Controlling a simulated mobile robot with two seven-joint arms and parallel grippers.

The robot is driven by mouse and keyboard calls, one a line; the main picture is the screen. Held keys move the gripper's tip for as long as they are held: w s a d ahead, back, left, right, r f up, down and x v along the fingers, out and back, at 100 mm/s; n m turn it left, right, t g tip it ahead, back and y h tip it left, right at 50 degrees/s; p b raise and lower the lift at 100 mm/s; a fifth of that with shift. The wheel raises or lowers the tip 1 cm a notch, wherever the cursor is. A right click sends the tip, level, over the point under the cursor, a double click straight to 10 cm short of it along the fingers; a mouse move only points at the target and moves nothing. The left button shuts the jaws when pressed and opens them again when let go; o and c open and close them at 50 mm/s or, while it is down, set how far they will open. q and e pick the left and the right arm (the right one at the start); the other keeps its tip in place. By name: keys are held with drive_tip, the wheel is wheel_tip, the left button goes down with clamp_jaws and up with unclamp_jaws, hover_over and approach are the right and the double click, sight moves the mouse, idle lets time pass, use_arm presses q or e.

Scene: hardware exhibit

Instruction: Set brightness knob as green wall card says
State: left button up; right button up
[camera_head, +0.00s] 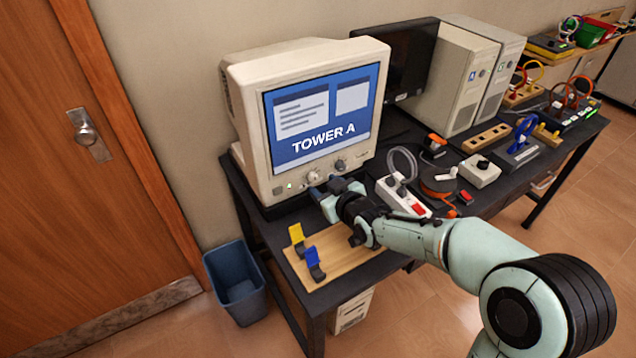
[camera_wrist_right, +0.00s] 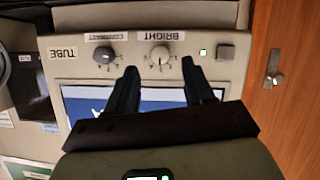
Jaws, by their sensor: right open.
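The beige CRT monitor (camera_head: 245,120) stands on the dark desk with its screen lit, reading "TOWER A". Its brightness knob (camera_head: 313,177) is the left of two knobs under the screen. In the right wrist view, which is upside down, the pale brightness knob (camera_wrist_right: 160,56) is labelled BRIGHT; its exact setting is too small to read. My right gripper (camera_head: 326,190) is just in front of the knobs. In the wrist view its open fingers (camera_wrist_right: 159,66) lie either side of the brightness knob, apparently not touching it. No green wall card is clearly readable. My left gripper is out of view.
A wooden board (camera_head: 340,258) with yellow and blue holders and a power strip (camera_head: 403,197) lie near my right arm.

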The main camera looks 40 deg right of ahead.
sight(315, 179)
drive_tip(key=shift+x, duration=2.05)
clamp_jaws()
